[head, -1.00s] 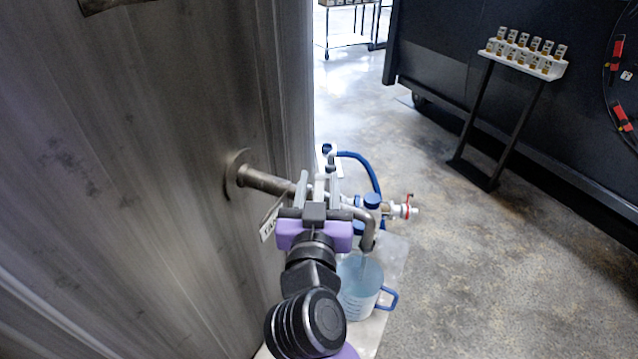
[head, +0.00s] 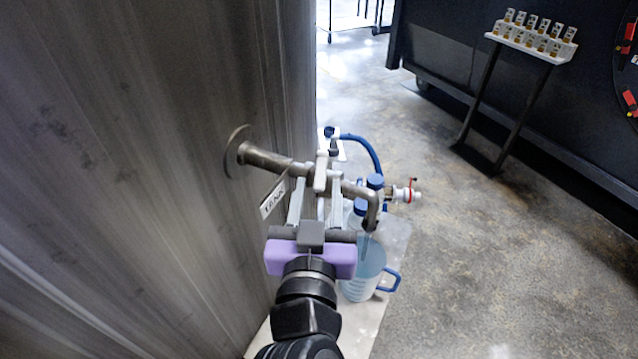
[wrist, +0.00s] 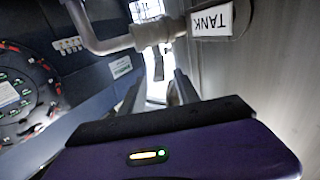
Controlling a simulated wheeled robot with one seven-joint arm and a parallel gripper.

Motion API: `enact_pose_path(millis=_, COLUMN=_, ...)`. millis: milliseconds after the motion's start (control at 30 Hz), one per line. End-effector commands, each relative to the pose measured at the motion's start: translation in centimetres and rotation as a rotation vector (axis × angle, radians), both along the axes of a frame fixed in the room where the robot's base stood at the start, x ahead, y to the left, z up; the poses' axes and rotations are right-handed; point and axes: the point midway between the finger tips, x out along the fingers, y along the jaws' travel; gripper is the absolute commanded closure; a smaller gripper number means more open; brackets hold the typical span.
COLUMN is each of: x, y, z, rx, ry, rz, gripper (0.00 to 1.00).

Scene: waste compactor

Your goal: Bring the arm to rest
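My purple and black gripper (head: 316,200) is in front of the tank tap in the head view. Its two fingers stand apart with a gap between them, and I see nothing held. The wrist view also shows the spread fingers (wrist: 157,88). The metal tap pipe (head: 268,160) comes out of the tank wall and bends down at its right end. Its pale lever (head: 321,172) stands just beyond the fingertips; whether they touch it is unclear. A clear jug (head: 362,278) with a blue handle stands under the spout and holds bluish liquid.
The tank wall (head: 130,200) is close on the left, with a "TANK" label (head: 273,197). A blue hose (head: 372,150) and fittings lie behind the tap. A stand with small samples (head: 530,42) is at the back right. The floor (head: 470,250) to the right is clear.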

Motion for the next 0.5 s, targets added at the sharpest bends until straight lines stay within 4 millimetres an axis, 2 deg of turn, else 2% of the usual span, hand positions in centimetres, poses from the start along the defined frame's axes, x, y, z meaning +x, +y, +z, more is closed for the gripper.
enact_pose_path(millis=500, x=-0.15, y=-0.07, z=-0.41, rx=-0.004, ry=0.008, rz=0.005, gripper=0.62)
